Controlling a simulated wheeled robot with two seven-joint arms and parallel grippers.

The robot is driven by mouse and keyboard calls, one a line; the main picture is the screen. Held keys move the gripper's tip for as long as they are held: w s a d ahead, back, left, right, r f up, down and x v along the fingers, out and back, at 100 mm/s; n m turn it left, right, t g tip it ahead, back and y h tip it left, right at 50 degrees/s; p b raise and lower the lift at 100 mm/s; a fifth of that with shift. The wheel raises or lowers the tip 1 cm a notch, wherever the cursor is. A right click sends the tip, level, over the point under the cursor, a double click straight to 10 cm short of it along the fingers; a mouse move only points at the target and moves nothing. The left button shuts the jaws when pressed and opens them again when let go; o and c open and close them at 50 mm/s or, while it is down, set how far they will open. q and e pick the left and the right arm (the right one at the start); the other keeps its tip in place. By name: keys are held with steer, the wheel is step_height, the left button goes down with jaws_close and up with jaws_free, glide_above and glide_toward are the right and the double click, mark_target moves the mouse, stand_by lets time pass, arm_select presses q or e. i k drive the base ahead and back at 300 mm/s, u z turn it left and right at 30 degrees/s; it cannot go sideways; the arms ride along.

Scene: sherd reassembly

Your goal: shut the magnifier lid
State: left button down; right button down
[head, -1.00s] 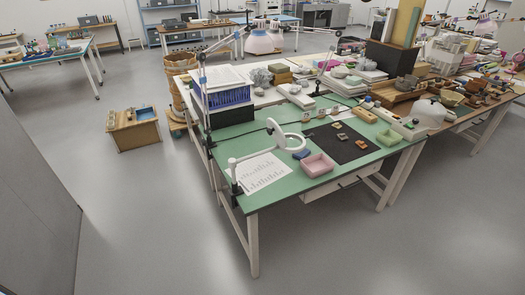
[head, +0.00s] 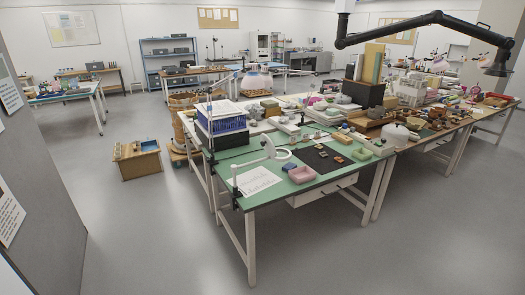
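The magnifier (head: 281,154) is a white ring on a white jointed arm, clamped at the left edge of a green-topped table (head: 300,207). The ring stands above the table top, over the area between a printed sheet and a black mat. Whether a lid on it is open or shut is too small to tell. Neither of my grippers is in view.
On the table lie a printed sheet (head: 256,181), a pink tray (head: 302,174), a blue block (head: 289,166) and a black mat (head: 325,158) with sherds. A wooden crate (head: 137,160) stands on the floor at left. The grey floor in front is clear.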

mark_target(266, 142)
steer(key=z, duration=0.7)
steer(key=i, duration=1.15)
steer(key=z, duration=0.1)
